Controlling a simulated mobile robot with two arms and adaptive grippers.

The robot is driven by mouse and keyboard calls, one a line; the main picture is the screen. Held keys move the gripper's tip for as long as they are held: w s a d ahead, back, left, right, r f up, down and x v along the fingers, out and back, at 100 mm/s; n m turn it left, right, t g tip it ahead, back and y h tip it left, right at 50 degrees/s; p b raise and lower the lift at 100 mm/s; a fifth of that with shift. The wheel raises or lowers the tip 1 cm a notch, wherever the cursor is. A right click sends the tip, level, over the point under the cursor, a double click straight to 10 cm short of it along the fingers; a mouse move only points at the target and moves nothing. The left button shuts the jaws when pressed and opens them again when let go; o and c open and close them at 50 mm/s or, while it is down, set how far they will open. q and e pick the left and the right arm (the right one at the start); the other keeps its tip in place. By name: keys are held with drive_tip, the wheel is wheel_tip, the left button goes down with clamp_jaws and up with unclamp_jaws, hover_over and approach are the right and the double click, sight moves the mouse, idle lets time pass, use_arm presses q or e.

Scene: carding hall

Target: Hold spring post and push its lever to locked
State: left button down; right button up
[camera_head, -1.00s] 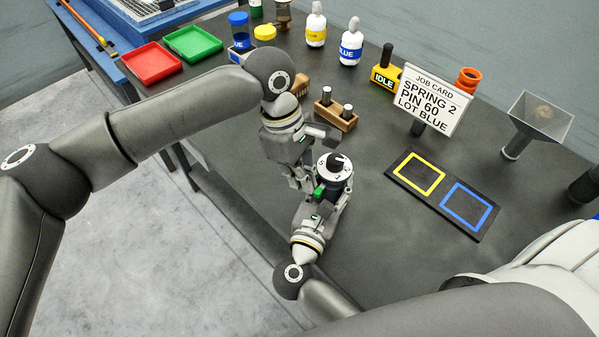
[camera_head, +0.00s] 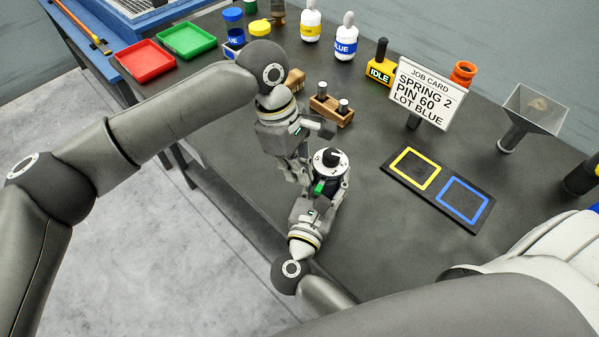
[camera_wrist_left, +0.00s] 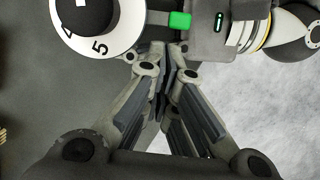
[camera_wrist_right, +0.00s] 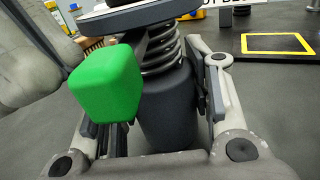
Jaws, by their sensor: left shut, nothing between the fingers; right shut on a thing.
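The spring post (camera_head: 331,163) stands near the table's front edge, with a numbered white dial and black knob on top. The right wrist view shows its coil spring and dark cylindrical body (camera_wrist_right: 165,110). My right gripper (camera_head: 329,190) is shut around that body. The green lever (camera_head: 319,188) sticks out from the post's side below the dial. It looms close in the right wrist view (camera_wrist_right: 105,82). My left gripper (camera_head: 304,178) is shut and empty beside the post. In the left wrist view its fingertips (camera_wrist_left: 165,72) are just below the green lever (camera_wrist_left: 180,20); contact is unclear.
A job card (camera_head: 428,92) reads spring 2, pin 60, lot blue. A mat with yellow and blue squares (camera_head: 436,190) lies right.

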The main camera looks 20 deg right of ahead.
use_arm(q)
drive_tip(key=w+a+r, duration=0.2)
drive_tip(key=r, duration=0.3)
drive_tip(key=w+a+r, duration=0.2)
drive_tip(key=r, duration=0.2)
drive_tip(key=shift+w+a+r, duration=0.25)
drive_tip(key=shift+r, duration=0.1)
use_arm(e)
drive_tip(key=o, duration=1.5)
drive_tip(key=shift+o, duration=0.2)
drive_tip(key=shift+s+a, duration=0.1)
